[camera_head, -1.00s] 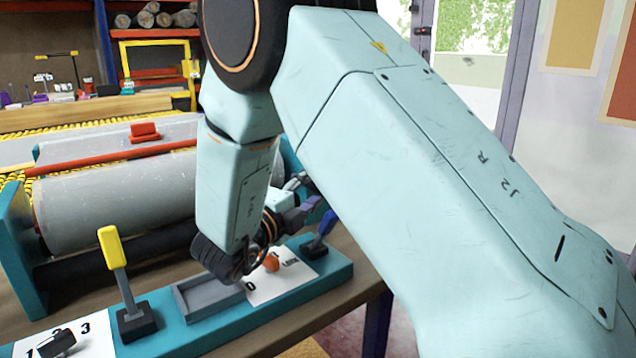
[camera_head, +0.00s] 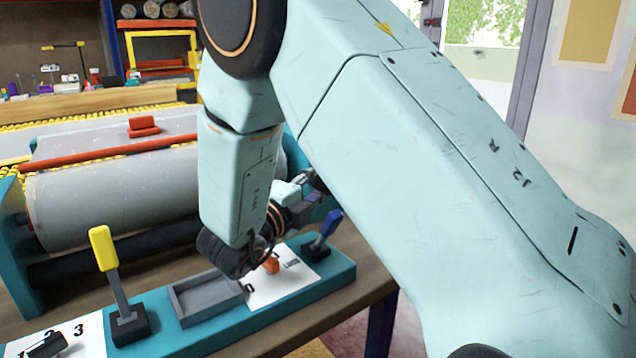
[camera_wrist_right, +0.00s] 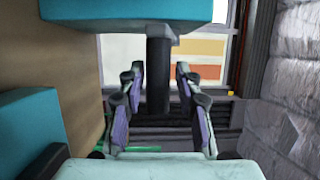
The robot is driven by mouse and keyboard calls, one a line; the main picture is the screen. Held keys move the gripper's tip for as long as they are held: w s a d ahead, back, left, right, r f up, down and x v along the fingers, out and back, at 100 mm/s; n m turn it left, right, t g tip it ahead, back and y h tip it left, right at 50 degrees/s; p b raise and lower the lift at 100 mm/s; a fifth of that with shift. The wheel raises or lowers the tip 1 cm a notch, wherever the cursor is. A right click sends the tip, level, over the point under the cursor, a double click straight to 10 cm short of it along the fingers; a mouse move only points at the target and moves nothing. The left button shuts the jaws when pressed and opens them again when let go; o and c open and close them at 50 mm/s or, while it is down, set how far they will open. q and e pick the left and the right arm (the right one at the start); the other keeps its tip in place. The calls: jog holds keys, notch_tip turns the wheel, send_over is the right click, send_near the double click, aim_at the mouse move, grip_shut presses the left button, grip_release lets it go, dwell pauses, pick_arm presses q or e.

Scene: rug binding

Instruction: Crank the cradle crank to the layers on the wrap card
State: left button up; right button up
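My right gripper (camera_wrist_right: 157,108) is open in the right wrist view. A dark upright cylinder (camera_wrist_right: 158,75) under a teal block (camera_wrist_right: 130,12) shows between its fingers, with gaps on both sides; I cannot tell whether it is the crank. In the head view my right gripper (camera_head: 314,192) is partly hidden behind my right arm, near the right end of the cradle. The cradle holds a large grey roll (camera_head: 120,193). No crank handle or wrap card can be clearly identified. My left gripper is not in view.
A teal front rail carries a yellow-handled lever (camera_head: 107,262), a blue-handled lever (camera_head: 326,232), a grey tray (camera_head: 205,301), an orange knob (camera_head: 271,265) on a white plate, and a black knob (camera_head: 50,346) by numbers 1 to 3. A red bar (camera_head: 110,155) lies along the roll.

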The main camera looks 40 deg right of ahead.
jog(key=shift+w+d+f, duration=0.1)
jog(key=shift+d+f, duration=0.05)
jog(key=shift+d, duration=0.05)
jog(key=c, duration=0.3)
grip_shut()
jog(key=shift+a+r, duration=0.1)
jog(key=shift+r, duration=0.2)
jog(key=shift+r+y+p, duration=0.3)
jog(key=shift+r+p, duration=0.15)
jog(key=shift+p, duration=0.5)
notch_tip(320, 180, up, 4)
jog(key=m+y+p, duration=0.1)
jog(key=y+p, duration=0.1)
jog(key=p, duration=0.1)
jog(key=y+p, duration=0.2)
jog(key=p, duration=0.2)
jog(key=shift+f+m+g+p, duration=0.2)
jog(key=shift+m+g+p, duration=0.1)
jog(key=shift+m+g, duration=0.1)
jog(key=shift+w+r+p, duration=0.1)
jog(key=shift+r+p, duration=0.15)
jog(key=shift+p, duration=0.1)
jog(key=shift+d+r, duration=0.1)
jog(key=shift+d, duration=0.1)
jog(key=o, duration=0.6)
grip_release()
